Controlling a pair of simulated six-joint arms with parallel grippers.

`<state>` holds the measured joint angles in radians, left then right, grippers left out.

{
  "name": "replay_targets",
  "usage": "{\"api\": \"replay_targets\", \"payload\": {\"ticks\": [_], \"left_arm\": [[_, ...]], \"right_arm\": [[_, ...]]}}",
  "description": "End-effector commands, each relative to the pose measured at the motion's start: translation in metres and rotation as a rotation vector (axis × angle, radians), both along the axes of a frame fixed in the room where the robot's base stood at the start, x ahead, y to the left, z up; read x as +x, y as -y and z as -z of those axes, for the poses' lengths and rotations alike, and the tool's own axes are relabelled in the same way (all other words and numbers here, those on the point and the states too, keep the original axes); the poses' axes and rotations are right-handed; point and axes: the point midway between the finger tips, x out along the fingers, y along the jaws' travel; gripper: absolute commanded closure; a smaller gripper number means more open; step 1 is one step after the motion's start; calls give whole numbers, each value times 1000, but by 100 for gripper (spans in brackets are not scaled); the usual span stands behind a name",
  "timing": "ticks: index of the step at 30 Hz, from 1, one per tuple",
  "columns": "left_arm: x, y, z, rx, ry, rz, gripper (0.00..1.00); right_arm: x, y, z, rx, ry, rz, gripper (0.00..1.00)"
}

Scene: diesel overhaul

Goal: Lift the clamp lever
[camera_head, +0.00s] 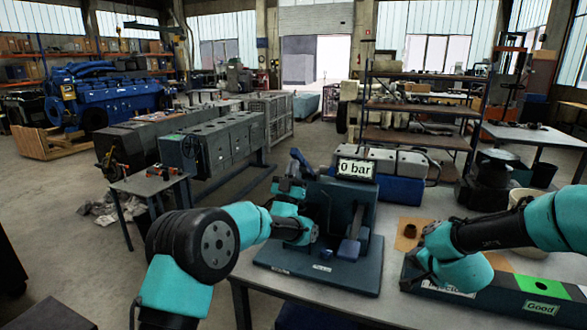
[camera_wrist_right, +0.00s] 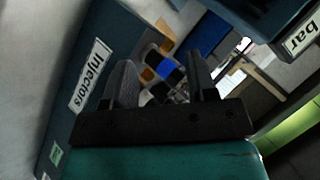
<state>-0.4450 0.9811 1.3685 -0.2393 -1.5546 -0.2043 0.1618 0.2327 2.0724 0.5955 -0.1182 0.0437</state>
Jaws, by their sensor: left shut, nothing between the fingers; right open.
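A dark blue test stand (camera_head: 362,215) rises from a base plate (camera_head: 318,270) on the table, with a "0 bar" display at its top. A blue lever-like part (camera_head: 350,246) stands low at its front; I cannot tell whether it is the clamp lever. My left gripper (camera_head: 297,172) is at the stand's upper left, shut and empty. A dark tilted bar there partly merges with it, so contact cannot be told. My right gripper (camera_wrist_right: 160,62) is open and empty in the right wrist view, its fingers pointing toward the area beside the Injectors tray (camera_wrist_right: 72,125).
The Injectors tray also shows at the right of the table in the head view, with a "Good" label (camera_head: 541,307) and coloured sections. A dark bin-like item (camera_head: 497,180) is further back.

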Motion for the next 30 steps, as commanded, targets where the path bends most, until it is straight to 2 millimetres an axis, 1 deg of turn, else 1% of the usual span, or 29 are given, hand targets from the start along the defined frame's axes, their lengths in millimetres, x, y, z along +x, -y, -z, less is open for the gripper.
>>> {"api": "replay_targets", "payload": {"ticks": [1, 3, 5, 6, 8, 9, 12, 16, 20, 30], "left_arm": [[0, 0, 0, 0, 0, 0, 100], [0, 0, 0, 0, 0, 0, 100], [0, 0, 0, 0, 0, 0, 100], [0, 0, 0, 0, 0, 0, 100], [0, 0, 0, 0, 0, 0, 100], [0, 0, 0, 0, 0, 0, 100], [0, 0, 0, 0, 0, 0, 100], [0, 0, 0, 0, 0, 0, 100], [0, 0, 0, 0, 0, 0, 100], [0, 0, 0, 0, 0, 0, 100]], "right_arm": [[-23, 11, 18, 53, -36, 91, 48], [-50, 21, 40, 118, -79, 204, 48], [-72, 27, 57, 162, -114, 288, 48], [-87, 30, 68, 186, -138, 338, 48], [-108, 32, 86, 215, -176, 403, 48], [-121, 32, 98, 228, -204, 438, 48], [-148, 25, 131, 228, -282, 460, 48], [-159, 11, 159, 191, -350, 391, 48], [-162, -7, 185, 140, -410, 269, 48], [-167, -64, 252, 4, -530, -146, 48]]}}
